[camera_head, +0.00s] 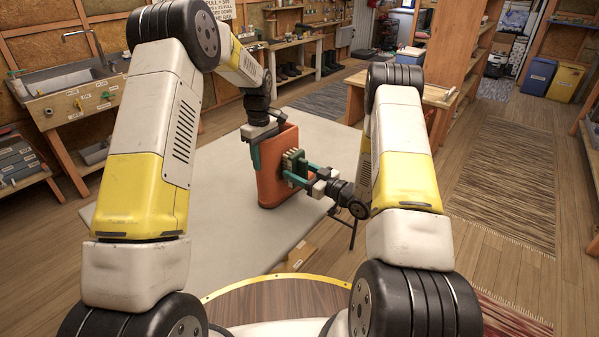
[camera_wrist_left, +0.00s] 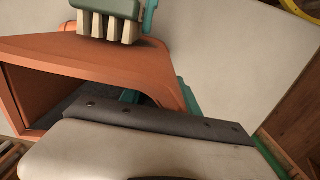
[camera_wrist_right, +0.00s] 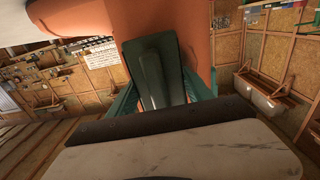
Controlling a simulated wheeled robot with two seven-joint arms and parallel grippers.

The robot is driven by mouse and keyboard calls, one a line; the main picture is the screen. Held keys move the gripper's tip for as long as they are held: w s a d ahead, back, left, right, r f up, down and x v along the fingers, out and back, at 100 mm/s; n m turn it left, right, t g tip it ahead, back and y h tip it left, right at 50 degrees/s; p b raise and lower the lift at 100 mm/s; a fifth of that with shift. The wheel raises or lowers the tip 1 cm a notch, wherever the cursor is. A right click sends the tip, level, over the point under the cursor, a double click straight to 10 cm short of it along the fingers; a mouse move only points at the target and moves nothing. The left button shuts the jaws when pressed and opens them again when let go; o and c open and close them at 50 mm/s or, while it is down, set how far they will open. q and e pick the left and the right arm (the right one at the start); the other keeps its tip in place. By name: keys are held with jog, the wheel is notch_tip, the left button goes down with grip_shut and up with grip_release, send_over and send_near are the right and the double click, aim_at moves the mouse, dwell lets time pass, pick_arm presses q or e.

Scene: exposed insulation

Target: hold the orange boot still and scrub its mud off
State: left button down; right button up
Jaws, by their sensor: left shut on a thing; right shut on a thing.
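The orange boot (camera_head: 268,176) stands upright on the pale mat, and its shaft fills the upper part of the left wrist view (camera_wrist_left: 95,62). My left gripper (camera_head: 268,138) comes down from above and is shut on the boot's top rim. The green brush (camera_head: 294,163) with pale bristle tufts is at the boot's right side; it also shows in the left wrist view (camera_wrist_left: 107,10). My right gripper (camera_head: 302,178) is shut on the brush. In the right wrist view the dark green brush (camera_wrist_right: 158,75) lies before the boot. Bristle contact is unclear, and I make out no mud.
The pale mat (camera_head: 215,220) has free room around the boot. A small cardboard box (camera_head: 295,257) lies at its front edge. A wooden table (camera_head: 432,92) stands behind right, a sink bench (camera_head: 75,95) at left. Striped rugs (camera_head: 505,180) lie at right.

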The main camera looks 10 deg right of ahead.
jog(key=shift+w+a, duration=0.1)
jog(key=shift+s+a, duration=1.15)
jog(key=shift+s, duration=0.05)
jog(key=shift+s+a, duration=1.15)
jog(key=shift+a, duration=0.3)
jog(key=shift+w, duration=0.1)
jog(key=shift+w+d, duration=0.15)
jog(key=shift+w, duration=0.05)
jog(key=shift+c, duration=0.7)
jog(key=shift+w+d+r, duration=0.1)
jog(key=shift+w+d, duration=2.15)
jog(key=shift+d, duration=0.15)
